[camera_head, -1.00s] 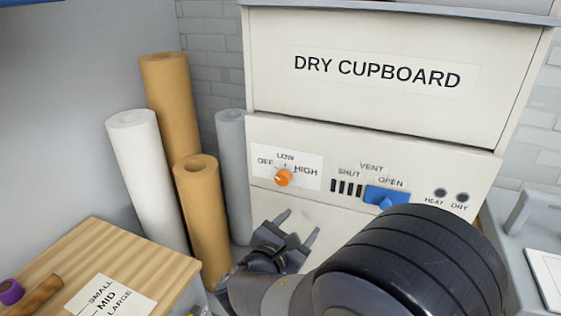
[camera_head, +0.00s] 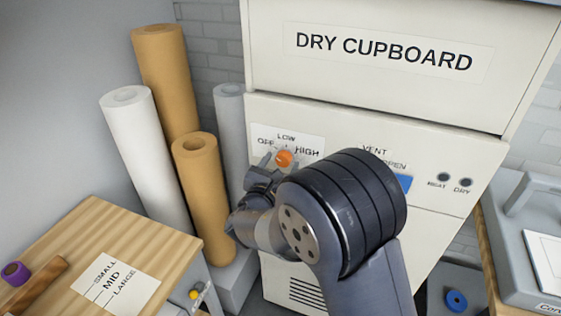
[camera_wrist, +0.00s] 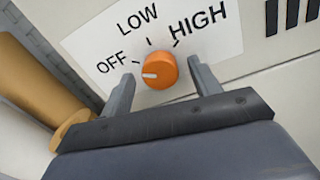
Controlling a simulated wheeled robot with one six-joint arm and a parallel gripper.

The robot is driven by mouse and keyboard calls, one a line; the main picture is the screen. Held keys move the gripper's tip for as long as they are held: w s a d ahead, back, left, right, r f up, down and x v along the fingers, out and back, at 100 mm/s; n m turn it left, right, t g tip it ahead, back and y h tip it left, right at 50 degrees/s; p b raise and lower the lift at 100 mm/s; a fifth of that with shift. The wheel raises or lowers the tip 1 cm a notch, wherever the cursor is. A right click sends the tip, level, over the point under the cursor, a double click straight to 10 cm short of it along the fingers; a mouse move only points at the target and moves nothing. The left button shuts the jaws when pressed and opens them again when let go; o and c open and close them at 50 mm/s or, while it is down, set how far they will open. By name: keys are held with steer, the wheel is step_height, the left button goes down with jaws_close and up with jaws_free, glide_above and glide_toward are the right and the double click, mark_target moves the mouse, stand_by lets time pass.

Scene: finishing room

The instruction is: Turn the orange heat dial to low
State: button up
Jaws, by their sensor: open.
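The orange heat dial (camera_head: 284,158) is on the front panel of the dry cupboard (camera_head: 370,95), under a label reading OFF, LOW and HIGH. In the wrist view the dial (camera_wrist: 160,71) shows a white mark pointing left, toward the OFF side. LOW is printed above it and HIGH to the upper right. My gripper (camera_wrist: 160,70) is open, with one finger on each side of the dial. Gaps show between the fingers and the dial, so it is not clamped. In the head view my gripper (camera_head: 277,164) is at the dial, partly hidden by my arm.
A blue vent slider (camera_head: 403,183) is right of the dial, mostly behind my arm. Paper rolls (camera_head: 203,190) stand to the left. A wooden bench (camera_head: 150,245) with a size card is at lower left. A grey machine (camera_head: 530,235) stands at right.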

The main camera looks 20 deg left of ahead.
steer(key=shift+w, duration=0.2)
steer(key=c, duration=1)
